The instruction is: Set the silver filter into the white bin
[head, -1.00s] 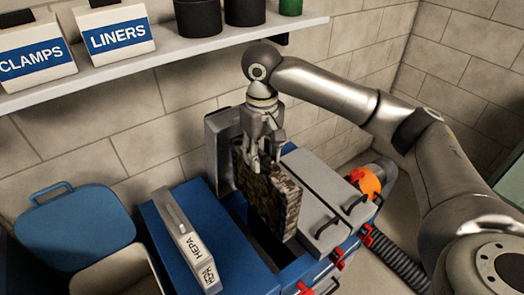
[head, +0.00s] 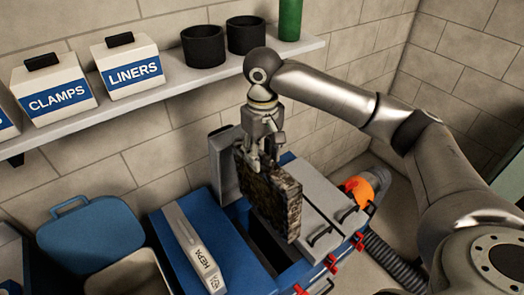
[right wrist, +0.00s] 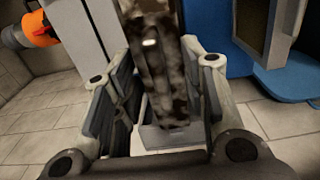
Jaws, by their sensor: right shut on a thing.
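The silver filter (head: 270,198) is a flat block with a brown-black, mottled, dirty surface. My right gripper (head: 263,155) is shut on its upper edge, and it hangs upright above the open slot of the blue housing. Whether its lower edge is clear of the slot is hard to tell. In the right wrist view the filter (right wrist: 160,80) stands between the fingers. The white bin (head: 118,272) is at the lower left with its blue lid (head: 90,240) raised behind it; the picture's bottom edge cuts it off. My left gripper is not in view.
The blue housing (head: 235,255) has a grey flap (head: 224,165) standing open behind the filter and a white HEPA unit (head: 190,245) on top, between filter and bin. Grey covers (head: 315,205) with red latches and an orange hose fitting (head: 360,190) lie right. A shelf (head: 170,88) runs above.

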